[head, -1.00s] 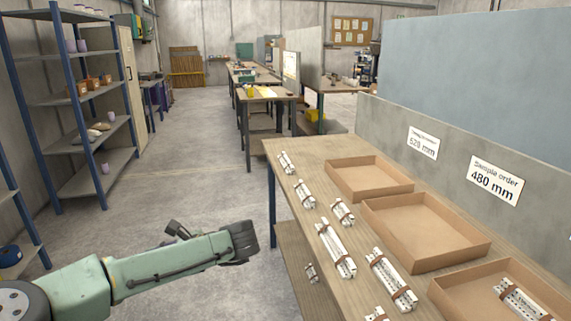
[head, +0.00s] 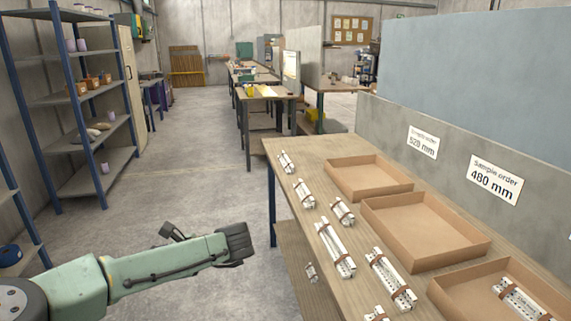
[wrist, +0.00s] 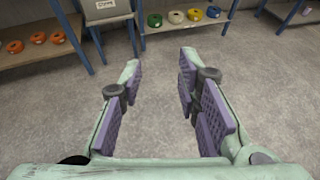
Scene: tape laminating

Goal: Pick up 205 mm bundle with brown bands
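Several white bundles with brown-looking bands lie on the wooden table in the head view. Shorter ones are at the far left edge (head: 286,161), a little nearer (head: 304,193) and beside that (head: 343,211). Two longer ones lie nearer me, left (head: 335,247) and right (head: 390,279). Another (head: 377,314) is cut off by the bottom edge. I cannot read any bundle's length, so I cannot tell which is 205 mm. My gripper (head: 236,243) is left of the table, touching no bundle. In the wrist view my gripper (wrist: 160,75) is open and empty over bare floor.
The table (head: 300,147) holds three cardboard trays: far (head: 398,188) and middle (head: 470,254) are empty, the near one (head: 450,303) holds a banded bundle (head: 522,300). Shelves (head: 100,190) stand left; floor between is clear.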

